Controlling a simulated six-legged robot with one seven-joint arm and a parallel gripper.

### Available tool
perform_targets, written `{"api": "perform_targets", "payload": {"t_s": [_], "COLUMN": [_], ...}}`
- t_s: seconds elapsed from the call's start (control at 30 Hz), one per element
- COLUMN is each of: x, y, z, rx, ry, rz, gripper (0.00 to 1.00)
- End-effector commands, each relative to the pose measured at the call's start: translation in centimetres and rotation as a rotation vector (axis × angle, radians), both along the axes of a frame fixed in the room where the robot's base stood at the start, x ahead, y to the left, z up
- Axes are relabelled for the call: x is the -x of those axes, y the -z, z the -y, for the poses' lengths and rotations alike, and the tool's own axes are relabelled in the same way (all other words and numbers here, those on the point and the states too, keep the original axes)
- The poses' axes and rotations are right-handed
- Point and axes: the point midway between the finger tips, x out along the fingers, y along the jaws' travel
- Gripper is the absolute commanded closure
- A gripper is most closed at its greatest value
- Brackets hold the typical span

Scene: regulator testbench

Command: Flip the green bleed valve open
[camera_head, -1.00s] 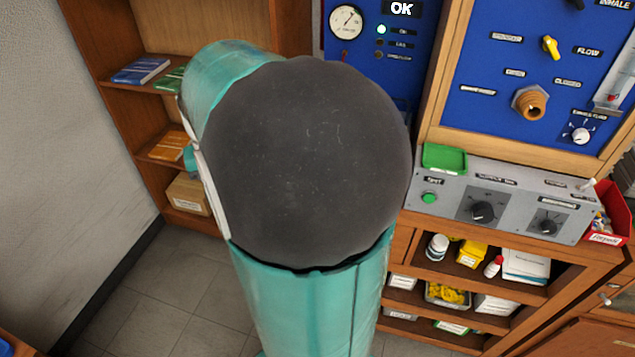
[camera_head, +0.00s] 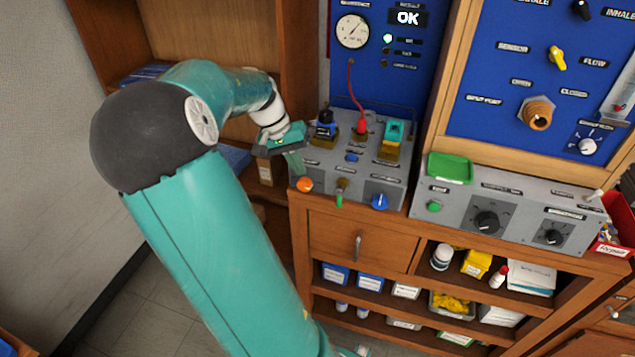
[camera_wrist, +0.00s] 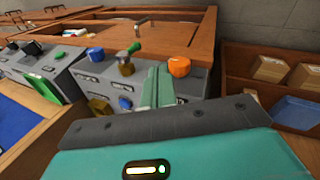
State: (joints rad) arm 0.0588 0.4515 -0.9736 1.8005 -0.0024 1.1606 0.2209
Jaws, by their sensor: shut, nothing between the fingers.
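The green bleed valve (camera_head: 339,197) is a small green lever on a brass body at the front of the grey bench box, between an orange knob (camera_head: 304,185) and a blue knob (camera_head: 380,202). Its lever points toward the front of the box in the head view. In the wrist view, the brass body and green lever (camera_wrist: 134,48) show just beyond and left of my fingers. My gripper (camera_head: 296,163) is shut and empty, above the left end of the box near the orange knob, apart from the valve. Its pale green fingers (camera_wrist: 158,88) lie together in the wrist view.
A dark blue fitting (camera_head: 325,126), a red plug with a cable (camera_head: 361,126) and a teal fitting (camera_head: 394,132) stand on the back of the box. A second grey control box (camera_head: 505,210) is at right. A wooden shelf is behind and left.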

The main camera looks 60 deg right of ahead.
Motion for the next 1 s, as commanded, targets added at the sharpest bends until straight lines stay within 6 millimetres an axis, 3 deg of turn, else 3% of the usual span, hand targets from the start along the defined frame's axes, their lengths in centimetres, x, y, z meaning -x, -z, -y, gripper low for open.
{"api": "perform_targets", "payload": {"t_s": [0.53, 0.73, 1.0], "x": [3.5, 6.2, 7.1], "y": [9.1, 8.9, 8.9], "z": [1.2, 2.3, 2.6], "rx": [-0.003, -0.001, -0.001], "ry": [0.004, 0.002, -0.001], "rz": [-0.004, 0.001, 0.0], "gripper": [1.0, 1.0, 1.0]}}
